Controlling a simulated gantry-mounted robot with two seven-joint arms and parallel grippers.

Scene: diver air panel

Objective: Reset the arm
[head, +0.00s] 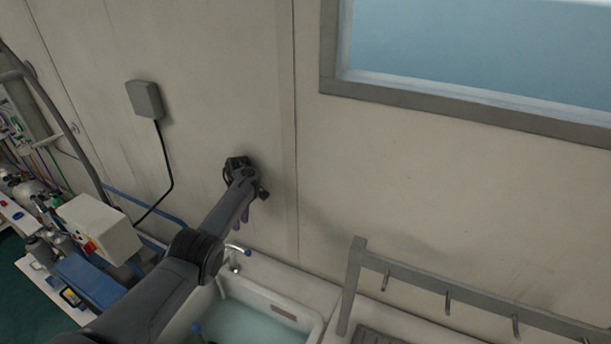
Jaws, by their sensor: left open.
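My left arm comes in from the lower left and reaches toward the wall (410,170). My left gripper (245,212) is at its end, above the sink, and looks small and dark. It is open, and nothing shows between its fingers. Much of the gripper is hidden behind the wrist. My right gripper is not in this view.
A white sink (315,322) with water and a tap (236,252) lies below the gripper. A grey rail with hooks (460,290) stands at the right. A grey wall box (145,100) with a cable is at the upper left. A white box (98,228) and cylinders are at the left.

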